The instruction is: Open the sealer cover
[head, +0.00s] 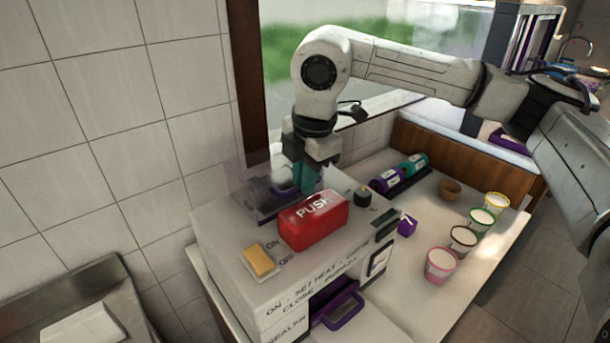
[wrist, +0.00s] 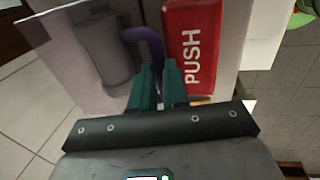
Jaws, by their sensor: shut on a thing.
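The sealer (head: 262,285) is a white box on the counter with a see-through cover (head: 240,180) at its back left. A grey roller-like part (wrist: 103,48) shows through the cover in the wrist view. A purple curved handle (wrist: 147,42) runs from beside that part down to my fingers. My gripper (head: 308,178) is low behind the red PUSH button (head: 314,222). Its teal fingers (wrist: 158,88) are closed around the handle's end, beside the button (wrist: 193,50). The exact contact is partly hidden by the fingers. How far the cover is raised is hard to tell.
A yellow switch (head: 258,262) and a black knob (head: 363,195) are on the sealer's top. Several topping cups, one pink-rimmed (head: 441,265), stand on the counter at right. Purple and teal rolls (head: 387,180) lie behind. A tiled wall is at left.

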